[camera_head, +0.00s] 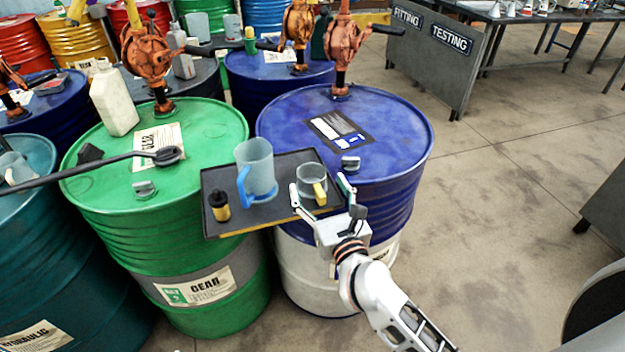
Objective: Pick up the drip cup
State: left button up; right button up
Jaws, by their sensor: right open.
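The drip cup looks to be the small clear cup (309,172) with a yellow handle, standing upright at the right end of a dark tray (222,178). My right gripper (317,183) reaches in from the lower right. Its jaws are open, with one finger on the left side of the cup and the other on the right. I cannot tell whether either finger touches the cup. The yellow handle points toward the gripper's palm. My left gripper is not in view.
A taller translucent jug (257,165) with a blue handle and a small black-and-yellow bottle (219,207) share the tray. A green drum (205,125) and a blue drum (400,140) stand close by. Open floor lies right.

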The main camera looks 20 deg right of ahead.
aim_at(316, 182)
jog(key=w, duration=0.4)
jog(key=shift+a, duration=0.2)
jog(key=shift+r, duration=0.1)
jog(key=c, duration=1.4)
jog(key=shift+c, duration=0.2)
